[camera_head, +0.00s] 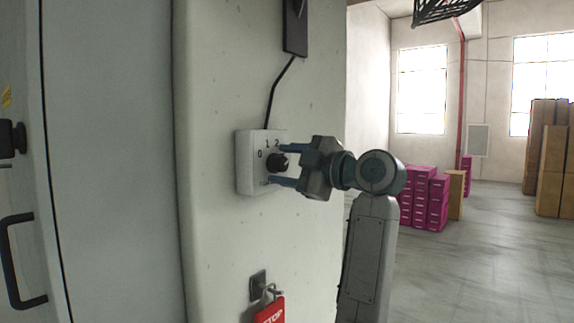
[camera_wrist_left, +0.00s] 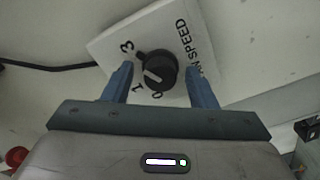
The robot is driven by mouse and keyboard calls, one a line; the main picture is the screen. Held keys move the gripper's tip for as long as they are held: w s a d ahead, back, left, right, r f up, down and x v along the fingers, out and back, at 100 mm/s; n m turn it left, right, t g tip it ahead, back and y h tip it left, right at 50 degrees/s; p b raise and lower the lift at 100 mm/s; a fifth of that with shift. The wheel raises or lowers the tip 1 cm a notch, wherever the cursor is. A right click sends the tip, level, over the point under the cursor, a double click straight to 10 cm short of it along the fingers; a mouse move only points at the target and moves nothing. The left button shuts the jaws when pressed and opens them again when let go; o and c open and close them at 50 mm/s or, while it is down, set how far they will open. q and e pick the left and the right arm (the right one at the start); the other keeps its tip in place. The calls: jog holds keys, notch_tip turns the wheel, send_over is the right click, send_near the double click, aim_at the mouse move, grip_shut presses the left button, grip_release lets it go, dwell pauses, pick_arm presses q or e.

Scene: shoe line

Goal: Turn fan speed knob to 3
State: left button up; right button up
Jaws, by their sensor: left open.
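The fan speed knob (camera_head: 278,161) is black and round, on a pale control box (camera_head: 246,165) fixed to the wall. The numbers 0, 1 and 2 show there; the rest of the dial is hidden behind my fingers. In the left wrist view the knob (camera_wrist_left: 160,68) has a pale mark; I cannot tell which number it points at. The numbers 0, 1 and 3 and part of the FAN SPEED label show. My left gripper (camera_head: 283,165) is open, its blue fingers on either side of the knob. I cannot tell whether they touch it. My right gripper is out of view.
A black cable (camera_head: 272,92) runs up from the box to a dark panel (camera_head: 295,28). A cabinet door with a black handle (camera_head: 22,262) is at the left. Magenta boxes (camera_head: 430,200) stand far behind on open floor.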

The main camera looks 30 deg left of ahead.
pick_arm(q)
jog(key=d+b, duration=0.5)
jog(key=d, duration=0.5)
jog(key=shift+s+d, duration=0.35)
jog(key=shift+s, duration=0.1)
